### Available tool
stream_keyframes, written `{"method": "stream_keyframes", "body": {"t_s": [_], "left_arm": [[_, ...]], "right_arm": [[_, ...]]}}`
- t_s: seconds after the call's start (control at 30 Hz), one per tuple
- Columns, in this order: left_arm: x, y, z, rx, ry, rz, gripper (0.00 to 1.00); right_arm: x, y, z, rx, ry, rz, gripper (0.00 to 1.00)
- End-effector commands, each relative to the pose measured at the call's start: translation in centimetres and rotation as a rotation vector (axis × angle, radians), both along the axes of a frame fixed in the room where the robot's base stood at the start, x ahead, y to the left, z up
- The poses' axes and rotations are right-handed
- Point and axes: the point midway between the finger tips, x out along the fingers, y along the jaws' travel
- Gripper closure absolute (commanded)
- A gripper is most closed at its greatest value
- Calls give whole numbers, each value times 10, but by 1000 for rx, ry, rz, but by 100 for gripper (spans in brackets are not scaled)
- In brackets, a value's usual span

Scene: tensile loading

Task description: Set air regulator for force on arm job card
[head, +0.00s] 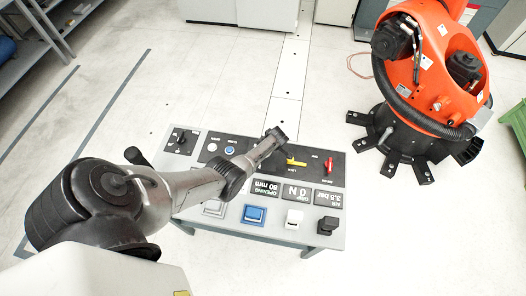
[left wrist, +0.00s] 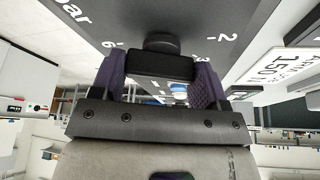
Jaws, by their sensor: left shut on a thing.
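My left gripper (head: 275,136) reaches down to the back part of the sloping control panel (head: 334,203). In the left wrist view its two purple-padded fingers (left wrist: 160,75) are shut on a black regulator knob (left wrist: 160,64). White marks including "bar", "6" and "2" show around the knob. The gripper and arm hide the knob in the head view. The air readout (head: 328,198) shows 3.5 bar. A tilted white card (left wrist: 292,68) reading "150 N" is at the right of the left wrist view, partly cut off. My right gripper is not in view.
The panel also carries a black rotary switch (head: 181,139), a blue round button (head: 229,150), a yellow lever (head: 296,163) and a red lever (head: 329,165). An orange robot (head: 430,75) stands behind right. Open floor surrounds the panel.

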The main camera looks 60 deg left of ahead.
Motion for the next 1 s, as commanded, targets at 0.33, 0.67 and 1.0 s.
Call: {"method": "stream_keyframes", "body": {"t_s": [0.33,0.67,1.0], "left_arm": [[0,0,0,-1,-1,16,56],[0,0,0,-1,0,15,18],[0,0,0,0,0,15,6]], "right_arm": [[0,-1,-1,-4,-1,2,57],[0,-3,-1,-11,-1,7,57],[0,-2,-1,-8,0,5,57]]}}
